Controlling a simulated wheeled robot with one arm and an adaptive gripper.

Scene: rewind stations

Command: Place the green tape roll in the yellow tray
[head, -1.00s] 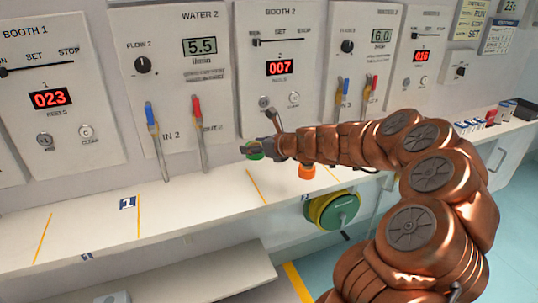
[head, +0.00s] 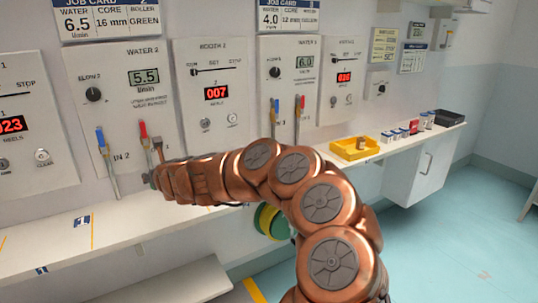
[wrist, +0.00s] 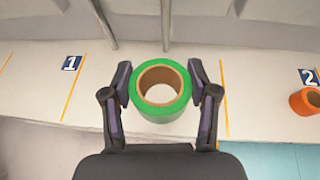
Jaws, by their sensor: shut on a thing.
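The green tape roll (wrist: 160,113) with a brown core sits between the two fingers of my gripper (wrist: 160,92) in the wrist view. The fingers are shut on its left and right sides, and the roll appears held above the white shelf. In the head view my gripper (head: 151,179) is at the far left end of my arm, and the green roll is mostly hidden there. The yellow tray (head: 354,148) stands on the shelf at the right in the head view, far from my gripper. A small brownish item (head: 361,142) shows in it.
An orange roll (wrist: 306,101) lies near the label 2 in the wrist view. A green and yellow reel (head: 268,221) hangs below the shelf edge. Upright pipes with blue and red handles (head: 143,130) stand at the wall. A black tray (head: 449,118) and small boxes sit right of the yellow tray.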

